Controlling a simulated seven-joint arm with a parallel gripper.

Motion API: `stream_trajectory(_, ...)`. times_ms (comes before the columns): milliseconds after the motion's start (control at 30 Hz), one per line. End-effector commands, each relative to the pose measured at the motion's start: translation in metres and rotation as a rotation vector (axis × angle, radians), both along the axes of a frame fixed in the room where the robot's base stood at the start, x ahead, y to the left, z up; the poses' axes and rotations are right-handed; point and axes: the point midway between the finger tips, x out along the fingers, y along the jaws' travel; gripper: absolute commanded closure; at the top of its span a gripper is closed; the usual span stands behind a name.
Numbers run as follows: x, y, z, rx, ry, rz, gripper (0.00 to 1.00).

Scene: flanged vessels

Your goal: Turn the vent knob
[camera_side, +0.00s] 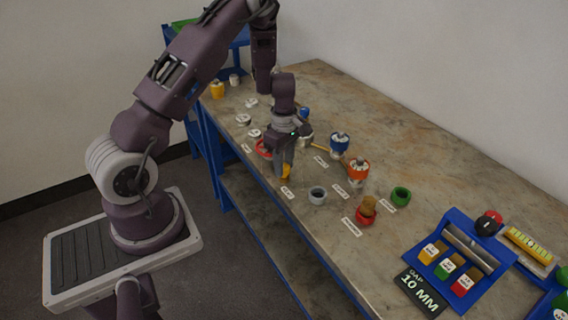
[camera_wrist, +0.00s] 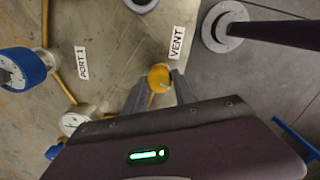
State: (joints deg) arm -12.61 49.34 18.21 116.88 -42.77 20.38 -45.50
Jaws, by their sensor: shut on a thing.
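The vent knob is a small round yellow knob (camera_wrist: 159,77) near the table edge. It sits by a white label reading VENT (camera_wrist: 177,42). In the side view the yellow knob (camera_side: 286,171) shows at the lower end of my gripper (camera_side: 283,168). My gripper (camera_wrist: 160,89) points down, with one finger on each side of the knob, and is shut on it. The fingers partly hide the knob's sides and what lies under it.
A blue-topped vessel (camera_side: 340,142) and an orange-topped vessel (camera_side: 358,169) stand right of my gripper. A grey cup (camera_side: 318,195), a red-based piece (camera_side: 366,211) and a green ring (camera_side: 400,196) stand nearby. A blue rack (camera_side: 460,255) is farther right.

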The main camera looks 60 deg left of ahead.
Motion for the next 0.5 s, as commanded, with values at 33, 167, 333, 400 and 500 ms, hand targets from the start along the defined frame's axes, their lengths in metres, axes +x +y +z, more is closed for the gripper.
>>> stream_trajectory(33,0.0011,0.0,0.0011,-0.001,-0.004,-0.041,1.0)
stream_trajectory(167,0.0011,-0.0002,0.0011,-0.001,-0.003,-0.165,1.0)
stream_trajectory(333,0.0015,-0.0002,0.0012,0.0,-0.004,-0.327,1.0)
stream_trajectory(400,0.0014,0.0,0.0012,0.0,-0.004,-0.394,1.0)
stream_trajectory(500,0.0013,-0.0003,0.0012,0.0,-0.004,-0.488,1.0)
